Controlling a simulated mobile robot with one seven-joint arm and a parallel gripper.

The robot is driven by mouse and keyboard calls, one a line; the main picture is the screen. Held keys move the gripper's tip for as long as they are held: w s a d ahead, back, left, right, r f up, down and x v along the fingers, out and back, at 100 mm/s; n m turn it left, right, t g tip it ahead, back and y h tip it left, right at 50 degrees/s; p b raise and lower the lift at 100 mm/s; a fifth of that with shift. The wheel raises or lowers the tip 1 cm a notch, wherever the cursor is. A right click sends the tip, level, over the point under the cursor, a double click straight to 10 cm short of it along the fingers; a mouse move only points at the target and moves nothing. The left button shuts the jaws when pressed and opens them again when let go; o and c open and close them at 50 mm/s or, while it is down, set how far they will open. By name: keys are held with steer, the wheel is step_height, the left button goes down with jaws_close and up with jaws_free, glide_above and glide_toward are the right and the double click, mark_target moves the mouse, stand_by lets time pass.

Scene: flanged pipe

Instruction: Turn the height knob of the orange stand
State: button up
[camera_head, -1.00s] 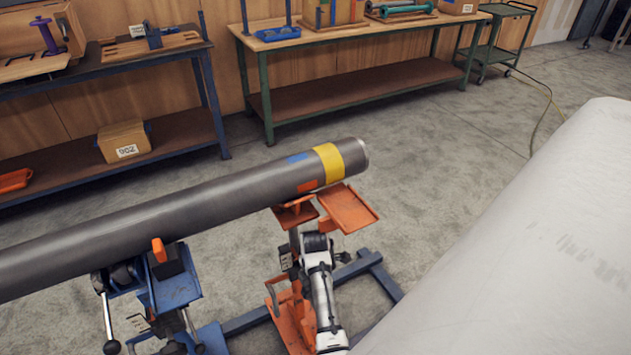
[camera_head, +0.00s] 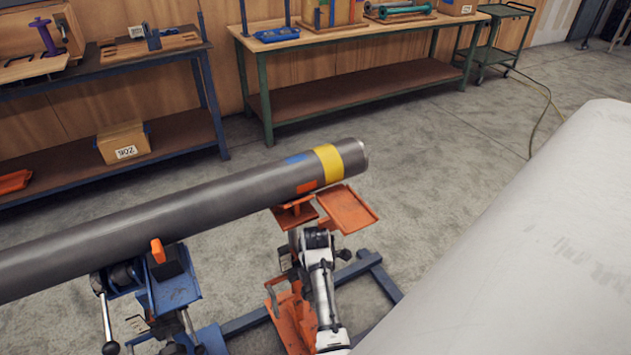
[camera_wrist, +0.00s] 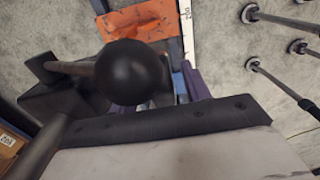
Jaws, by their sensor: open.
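The orange stand (camera_head: 345,208) stands right of centre in the head view, its top close below the pipe's banded end. My gripper (camera_head: 290,262) is low beside the stand's column, largely hidden behind my white arm. In the wrist view a black ball knob (camera_wrist: 130,72) on a rod is very close in front of my gripper, which is open. The knob covers part of the orange stand (camera_wrist: 140,22) behind it. I cannot tell whether a finger touches the knob.
The grey pipe (camera_head: 190,212) runs across the left, with a blue stand (camera_head: 172,292) under it. A large pale cylinder (camera_head: 540,235) fills the right. Workbenches stand at the back, with clear floor (camera_head: 430,145) before them.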

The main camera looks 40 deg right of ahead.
step_height(320, 180, up, 9)
steer(key=shift+r+p, duration=0.1)
steer(key=shift+p, duration=0.25)
steer(key=shift+r+p, duration=0.45)
steer(key=shift+r, duration=0.15)
